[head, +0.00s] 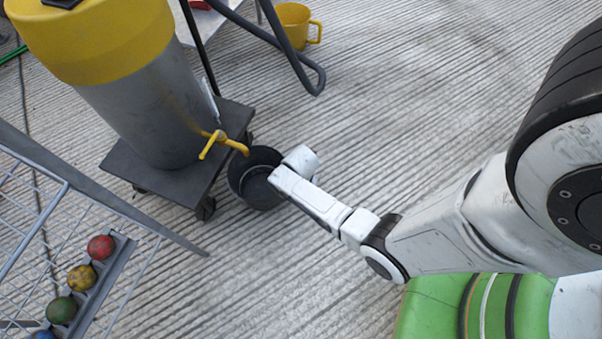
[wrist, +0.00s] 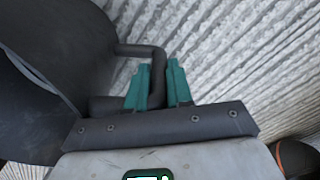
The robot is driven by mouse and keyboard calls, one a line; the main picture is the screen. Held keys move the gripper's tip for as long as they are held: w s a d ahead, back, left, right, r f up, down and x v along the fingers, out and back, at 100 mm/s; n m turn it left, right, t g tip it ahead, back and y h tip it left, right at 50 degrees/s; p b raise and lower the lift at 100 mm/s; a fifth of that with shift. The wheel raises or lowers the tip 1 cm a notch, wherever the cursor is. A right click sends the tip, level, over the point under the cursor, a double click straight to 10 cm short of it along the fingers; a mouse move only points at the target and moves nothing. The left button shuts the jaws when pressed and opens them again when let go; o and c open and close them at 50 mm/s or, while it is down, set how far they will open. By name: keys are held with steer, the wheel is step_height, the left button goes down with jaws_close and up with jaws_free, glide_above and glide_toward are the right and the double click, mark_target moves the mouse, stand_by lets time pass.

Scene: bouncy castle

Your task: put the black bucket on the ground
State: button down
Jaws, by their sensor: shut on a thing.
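The black bucket (head: 245,182) is beside the wheeled base of a grey and yellow barrel, with its open top showing in the head view. In the wrist view the dark bucket (wrist: 50,75) fills the left side, and its handle (wrist: 133,50) sticks out to the right. My gripper (wrist: 158,80) has its teal fingers shut on that handle. In the head view my wrist is at the bucket's right side, and the fingers are hidden. I cannot tell whether the bucket's bottom touches the ground (head: 330,250).
The barrel (head: 150,110) stands on a black dolly (head: 165,182); its yellow tap (head: 212,140) reaches close to the bucket's rim. A wire rack (head: 45,215) with coloured balls is at lower left. A yellow mug (head: 293,25) stands at the top. Ridged ground below the bucket is clear.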

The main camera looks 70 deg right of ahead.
steer(key=c, duration=1)
jaws_free()
step_height(320, 180, up, 12)
steer(key=p, duration=0.7)
steer(key=s+a+r+m, duration=0.2)
steer(key=a+r+m, duration=0.1)
steer(key=r+m, duration=0.3)
steer(key=s+a+r+m, duration=0.3)
steer(key=r+m, duration=0.4)
steer(key=m, duration=0.1)
steer(key=s+a+r+m+t, duration=0.1)
steer(key=s+a+r+m, duration=0.1)
steer(key=r+m, duration=0.4)
steer(key=shift+s+a+r+m, duration=0.15)
steer(key=shift+a+r+m, duration=0.1)
steer(key=shift+a, duration=0.15)
steer(key=shift+s+a+r+m, duration=0.15)
steer(key=shift+a+m, duration=0.1)
steer(key=shift+a, duration=0.15)
